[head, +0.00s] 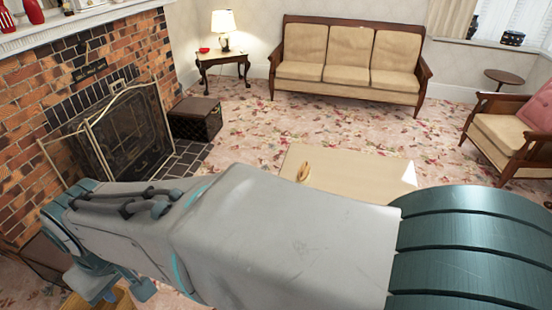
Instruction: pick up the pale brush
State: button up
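I cannot make out the pale brush for certain. A small tan object (303,172) lies on the pale low table (350,170) in the middle of the room; it is too small to name. My arm stretches across the lower part of the head view and hides much of the floor and part of the table. My gripper (118,290) is at the lower left, pointing down above a light wooden surface (122,302) cut off by the bottom edge. Its fingertips and anything between them do not show clearly.
A brick fireplace (30,105) with a mesh screen (130,130) stands at the left, a dark chest (195,120) beside it. A sofa (350,65), a lamp table (222,60) and an armchair (515,130) line the back and right. Patterned carpet between them is open.

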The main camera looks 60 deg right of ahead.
aim_at(302, 178)
jog(key=z, duration=2.4)
